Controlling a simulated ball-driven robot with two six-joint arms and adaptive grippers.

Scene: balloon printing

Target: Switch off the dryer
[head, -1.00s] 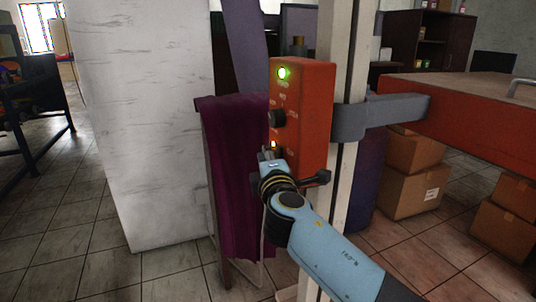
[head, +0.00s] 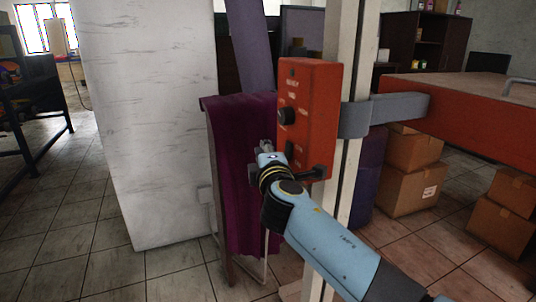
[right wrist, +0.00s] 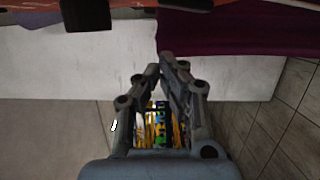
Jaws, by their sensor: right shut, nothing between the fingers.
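The red-orange control box (head: 318,100) is fixed to a pale upright post. Its front carries a dark, unlit lamp (head: 292,73) at the top, a black knob (head: 286,116) in the middle and a dark switch (head: 290,149) low down. My right gripper (head: 266,147) is shut and empty, just left of the box's lower part and apart from it. In the right wrist view its closed fingers (right wrist: 166,66) point toward the pale wall, and the edge of the red box (right wrist: 30,7) shows at the top. My left gripper is not in view.
A purple cloth (head: 232,180) hangs on a rack close behind my right gripper. A white pillar (head: 135,130) stands to the left. A grey bracket (head: 385,112) joins the post to a red table (head: 470,115). Cardboard boxes (head: 414,165) are stacked below it.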

